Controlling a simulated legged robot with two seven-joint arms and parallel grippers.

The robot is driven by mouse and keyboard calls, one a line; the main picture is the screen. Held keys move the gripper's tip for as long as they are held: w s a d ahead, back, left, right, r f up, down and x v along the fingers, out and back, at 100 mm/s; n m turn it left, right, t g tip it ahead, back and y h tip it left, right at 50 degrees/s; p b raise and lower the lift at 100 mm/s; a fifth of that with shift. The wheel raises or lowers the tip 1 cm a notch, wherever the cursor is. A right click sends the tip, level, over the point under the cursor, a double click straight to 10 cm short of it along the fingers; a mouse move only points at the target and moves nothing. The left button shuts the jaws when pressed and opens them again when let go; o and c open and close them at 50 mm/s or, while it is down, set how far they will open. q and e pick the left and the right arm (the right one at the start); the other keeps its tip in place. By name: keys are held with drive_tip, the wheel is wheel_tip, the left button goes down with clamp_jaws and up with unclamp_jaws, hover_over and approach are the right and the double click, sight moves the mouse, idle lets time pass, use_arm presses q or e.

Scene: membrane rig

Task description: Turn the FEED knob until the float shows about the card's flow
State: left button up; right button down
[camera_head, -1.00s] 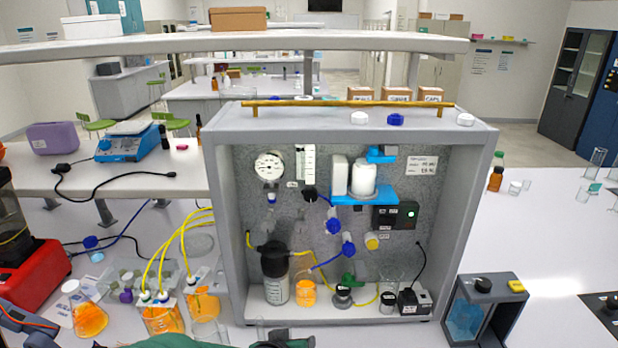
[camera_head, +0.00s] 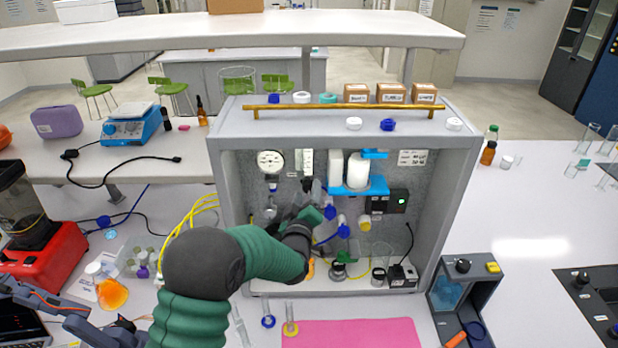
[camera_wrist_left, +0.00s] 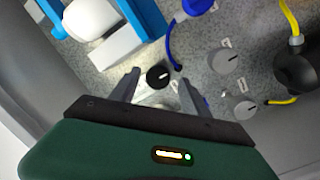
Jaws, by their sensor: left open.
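The membrane rig's grey cabinet (camera_head: 227,165) stands on the bench. My left gripper (camera_head: 310,188) is inside it, below the float tube (camera_head: 307,162). In the left wrist view my open left fingers (camera_wrist_left: 160,88) reach towards the panel on either side of a small black knob (camera_wrist_left: 157,76) with a white mark. I cannot tell whether they touch it, nor read a FEED label. Two grey knobs (camera_wrist_left: 224,62) lie to its right. The white card (camera_head: 411,158) is at the panel's upper right; its figures and the float's level are too small to read. My right gripper is out of view.
A blue bracket (camera_head: 375,188) with a white housing is close right of my left gripper. Blue tubing (camera_wrist_left: 172,45) runs near the black knob. The cabinet's side walls limit room. A pink mat (camera_head: 350,334) lies in front.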

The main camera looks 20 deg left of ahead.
sight(308, 190)
use_arm(q)
drive_tip(key=w, duration=0.2)
drive_tip(key=w+p, duration=0.1)
drive_tip(key=shift+w+a+r, duration=0.1)
drive_tip(key=shift+w+a, duration=0.1)
drive_tip(key=shift+a, duration=0.1)
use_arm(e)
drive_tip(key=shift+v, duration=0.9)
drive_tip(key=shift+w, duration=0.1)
use_arm(q)
clamp_jaws()
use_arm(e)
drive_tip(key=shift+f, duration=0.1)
